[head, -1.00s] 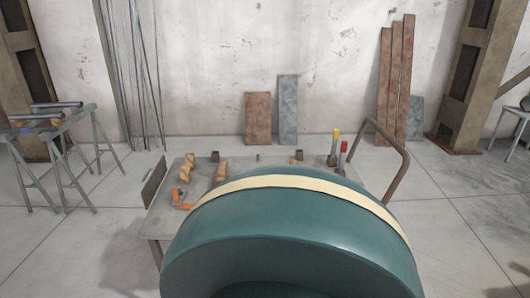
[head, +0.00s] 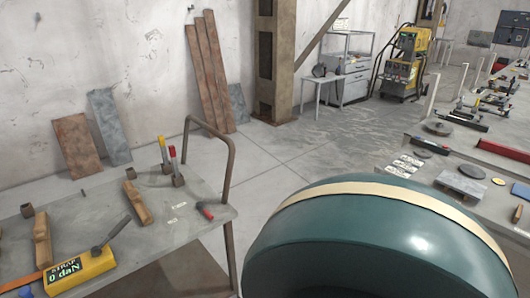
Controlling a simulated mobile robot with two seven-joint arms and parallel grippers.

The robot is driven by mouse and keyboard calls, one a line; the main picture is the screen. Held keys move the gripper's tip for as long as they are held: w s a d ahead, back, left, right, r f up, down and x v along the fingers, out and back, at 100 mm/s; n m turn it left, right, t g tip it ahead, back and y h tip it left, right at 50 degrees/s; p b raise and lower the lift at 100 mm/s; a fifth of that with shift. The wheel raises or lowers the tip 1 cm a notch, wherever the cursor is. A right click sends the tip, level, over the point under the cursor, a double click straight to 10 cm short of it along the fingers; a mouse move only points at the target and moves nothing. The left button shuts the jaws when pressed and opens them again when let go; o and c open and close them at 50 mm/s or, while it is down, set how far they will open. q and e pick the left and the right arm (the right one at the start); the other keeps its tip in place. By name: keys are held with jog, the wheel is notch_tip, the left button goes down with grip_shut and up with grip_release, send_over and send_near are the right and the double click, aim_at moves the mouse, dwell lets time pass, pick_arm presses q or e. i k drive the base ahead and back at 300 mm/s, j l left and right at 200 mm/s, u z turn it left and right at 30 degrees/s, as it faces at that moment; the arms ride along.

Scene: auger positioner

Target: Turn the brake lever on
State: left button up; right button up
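Two upright levers stand close together on the grey table (head: 190,225): one with a yellow handle (head: 162,148) and one with a red handle (head: 173,160). A yellow box (head: 80,270) marked "STRAP 0 daN" sits at the table's near left, with a dark grey lever arm (head: 110,235) slanting up from it. I cannot tell which of these is the brake lever. Neither of my grippers shows in the head view.
A bent brown tube rail (head: 232,155) rises at the table's right end. Wooden blocks (head: 137,201) and a red-handled tool (head: 204,211) lie on the table. A bench (head: 400,205) with tools stands at right. Open floor (head: 285,150) lies between.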

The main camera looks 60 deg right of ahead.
aim_at(200, 205)
jog(key=z, duration=1.55)
